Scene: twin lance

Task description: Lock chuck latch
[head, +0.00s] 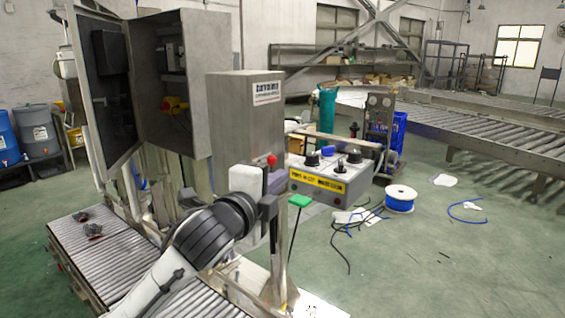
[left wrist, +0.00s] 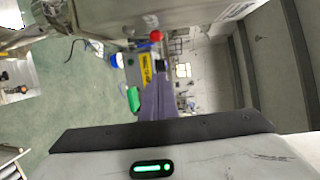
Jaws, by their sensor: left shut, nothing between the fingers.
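I cannot tell for sure which part is the chuck latch. A red knob (head: 271,160) stands just beyond my left gripper (head: 277,182), near the lower front of a grey steel box (head: 245,118). A green handle (head: 299,201) on a thin dark rod is just right of the gripper. The left wrist view also shows the red knob (left wrist: 156,36) above the shut fingers (left wrist: 157,98) and the green handle (left wrist: 133,98) beside them. The fingers are shut and empty. Whether they touch anything is unclear. My right gripper is not in view.
A control box (head: 335,175) with black knobs and a yellow label stands right of the gripper. An open cabinet (head: 180,85) is at left. Roller conveyors (head: 110,255) run at lower left. A blue cable spool (head: 400,198) and loose cables lie on the floor.

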